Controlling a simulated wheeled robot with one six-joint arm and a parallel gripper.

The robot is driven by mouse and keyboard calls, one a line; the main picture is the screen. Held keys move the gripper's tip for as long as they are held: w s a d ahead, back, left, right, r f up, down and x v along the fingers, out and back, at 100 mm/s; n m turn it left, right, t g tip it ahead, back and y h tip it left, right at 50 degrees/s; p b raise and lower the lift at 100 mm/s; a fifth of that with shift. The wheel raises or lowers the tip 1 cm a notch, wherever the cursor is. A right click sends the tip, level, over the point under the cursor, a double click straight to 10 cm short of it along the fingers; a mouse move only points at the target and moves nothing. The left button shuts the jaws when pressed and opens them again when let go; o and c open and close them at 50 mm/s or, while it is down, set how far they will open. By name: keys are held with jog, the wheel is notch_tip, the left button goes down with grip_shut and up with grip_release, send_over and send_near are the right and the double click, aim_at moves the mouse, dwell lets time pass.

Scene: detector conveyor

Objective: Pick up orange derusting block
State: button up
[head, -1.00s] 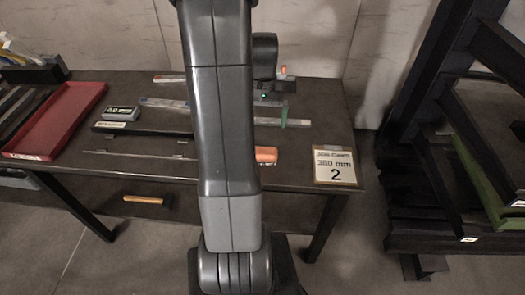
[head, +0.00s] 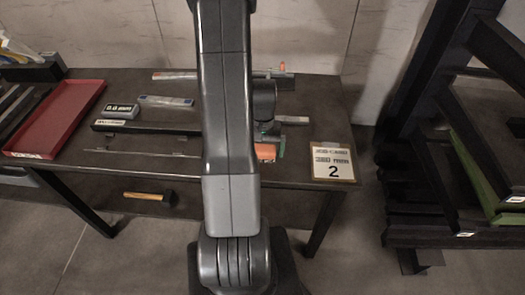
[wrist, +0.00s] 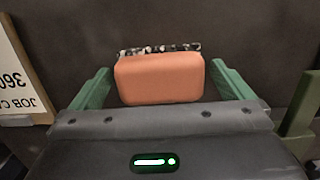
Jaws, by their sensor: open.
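The orange derusting block (wrist: 160,79) lies on the dark table, with a speckled strip along its far edge. In the wrist view it sits between the two green fingers of my gripper (wrist: 161,88). The fingers are open, with a gap on each side of the block.
A red tray (head: 60,115), a small gauge box (head: 120,111) and a dark bar (head: 140,127) lie to the left. A hammer (head: 149,196) is below the table's front edge. A dark rack (head: 425,190) stands at right.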

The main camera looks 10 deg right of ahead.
aim_at(263, 148)
jog(key=c, duration=1)
jog(key=shift+o, duration=0.2)
notch_tip(263, 148, up, 10)
jog(key=shift+b, duration=0.45)
jog(key=shift+o, duration=1.1)
jog(key=shift+w, duration=0.1)
jog(key=shift+c, duration=0.4)
